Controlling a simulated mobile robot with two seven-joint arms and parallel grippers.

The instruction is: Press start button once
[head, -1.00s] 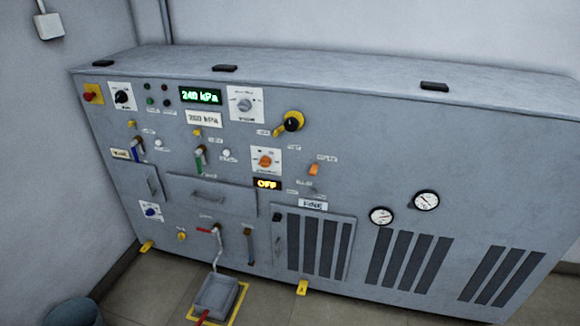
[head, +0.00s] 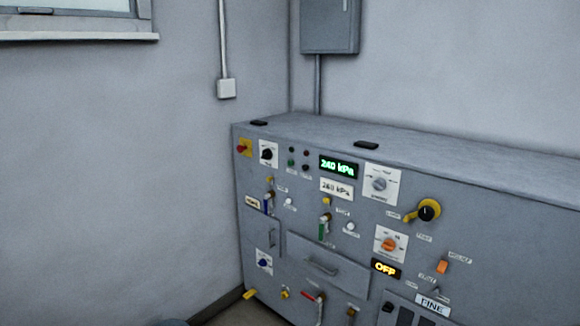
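The grey machine panel (head: 330,262) stands against the wall in the head view, with many small controls on its front. No button can be read as the start button, because the small labels are blurred. Small round white knobs or buttons sit at the left (head: 289,201) and the middle (head: 350,227). Neither of my grippers is in view.
A green display (head: 338,166) reads 240 kPa and an orange display (head: 385,268) reads OFF. A yellow-and-black rotary handle (head: 427,211) and an orange switch (head: 442,266) stick out. A grey wall box (head: 330,26) hangs above. The left wall is bare below the window.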

